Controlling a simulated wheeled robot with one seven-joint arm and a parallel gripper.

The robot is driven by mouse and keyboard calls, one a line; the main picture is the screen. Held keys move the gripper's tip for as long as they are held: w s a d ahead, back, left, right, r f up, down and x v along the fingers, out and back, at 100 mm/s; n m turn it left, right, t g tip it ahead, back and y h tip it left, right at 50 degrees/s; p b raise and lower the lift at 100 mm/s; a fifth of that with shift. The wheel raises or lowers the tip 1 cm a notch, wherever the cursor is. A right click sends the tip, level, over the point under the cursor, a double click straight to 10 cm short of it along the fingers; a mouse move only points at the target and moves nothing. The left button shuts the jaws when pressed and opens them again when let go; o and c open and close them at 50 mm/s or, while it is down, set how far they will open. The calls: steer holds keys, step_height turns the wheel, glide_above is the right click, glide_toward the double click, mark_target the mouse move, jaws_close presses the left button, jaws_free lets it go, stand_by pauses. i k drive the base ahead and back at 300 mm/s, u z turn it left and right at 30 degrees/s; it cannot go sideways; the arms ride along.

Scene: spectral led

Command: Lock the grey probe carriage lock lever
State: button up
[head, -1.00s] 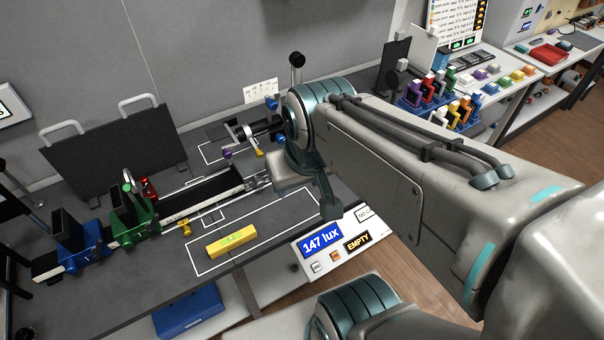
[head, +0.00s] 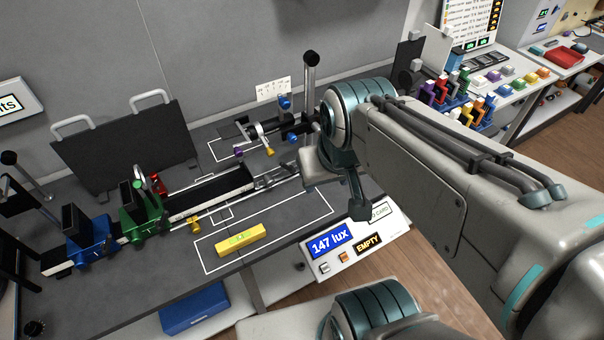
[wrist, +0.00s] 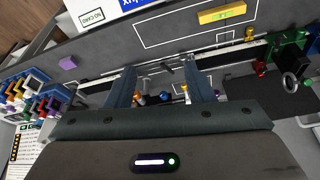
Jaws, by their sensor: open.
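My gripper (wrist: 164,78) is open, its two fingers spread over the optical rail (wrist: 110,72) in the wrist view. A small grey piece (wrist: 166,71) shows between the fingers; I cannot tell whether it is the probe carriage lock lever. Silver, blue and orange knobs also show between the fingers. In the head view the rail (head: 205,210) runs toward my wrist, which hides the gripper and much of the carriage there. No contact with the lever can be made out.
A green carriage (head: 142,212) and a blue carriage (head: 90,242) stand on the rail at left. A yellow block (head: 240,239) lies in a white outline in front. A lux display (head: 332,243) is at the bench's front edge. A dark panel (head: 125,145) stands behind.

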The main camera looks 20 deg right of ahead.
mark_target(291, 168)
steer(key=z, duration=1.3)
steer(key=k, duration=0.4)
steer(key=u, duration=1.15)
